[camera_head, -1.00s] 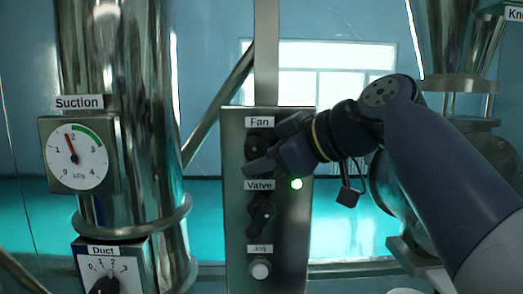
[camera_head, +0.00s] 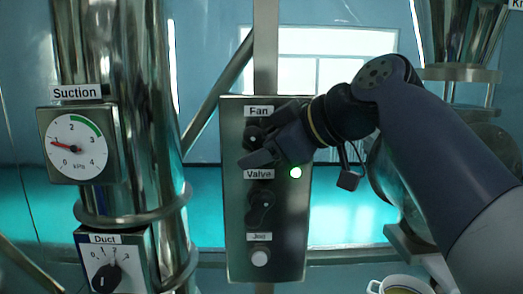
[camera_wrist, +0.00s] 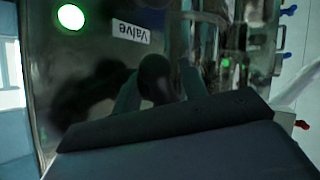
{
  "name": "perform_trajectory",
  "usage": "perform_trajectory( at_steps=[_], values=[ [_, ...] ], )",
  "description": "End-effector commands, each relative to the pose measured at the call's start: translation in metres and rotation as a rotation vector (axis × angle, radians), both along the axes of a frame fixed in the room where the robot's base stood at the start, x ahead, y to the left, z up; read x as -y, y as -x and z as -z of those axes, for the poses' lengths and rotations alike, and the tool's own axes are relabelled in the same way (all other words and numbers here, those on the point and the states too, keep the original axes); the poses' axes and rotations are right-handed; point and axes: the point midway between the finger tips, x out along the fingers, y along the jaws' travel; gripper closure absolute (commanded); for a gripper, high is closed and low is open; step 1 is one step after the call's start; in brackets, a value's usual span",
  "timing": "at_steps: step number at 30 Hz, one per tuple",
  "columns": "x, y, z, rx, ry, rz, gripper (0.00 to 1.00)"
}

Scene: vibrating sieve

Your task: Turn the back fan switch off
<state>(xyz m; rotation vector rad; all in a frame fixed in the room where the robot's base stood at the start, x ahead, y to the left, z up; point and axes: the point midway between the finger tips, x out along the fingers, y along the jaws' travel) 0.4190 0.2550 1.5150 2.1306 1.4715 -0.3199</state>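The fan switch (camera_head: 253,137) is a dark round knob under the "Fan" label, at the top of a grey upright panel (camera_head: 233,240). In the wrist view a dark round knob (camera_wrist: 155,75) stands between my two fingers. My gripper (camera_head: 263,138) reaches in from the right, with one finger above and right of the knob and the other below it. The fingers are apart, with a narrow gap beside the knob in the wrist view. The knob's pointer is too dark to read, and contact is unclear.
Left are a suction gauge (camera_head: 77,146), a duct dial (camera_head: 106,276) and a steel pipe (camera_head: 140,60). A hopper (camera_head: 452,40) stands right.

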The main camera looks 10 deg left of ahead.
Motion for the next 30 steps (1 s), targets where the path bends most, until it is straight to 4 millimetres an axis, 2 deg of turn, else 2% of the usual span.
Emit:
perform_trajectory(
  at_steps=[8,21,30],
  values=[
    [0.004,0.001,-0.002,0.001,-0.001,0.002,0.59],
    [0.065,0.03,-0.038,0.003,-0.001,0.006,0.59],
    [0.085,0.04,-0.05,0.001,0.0,0.001,0.59]
  ],
)
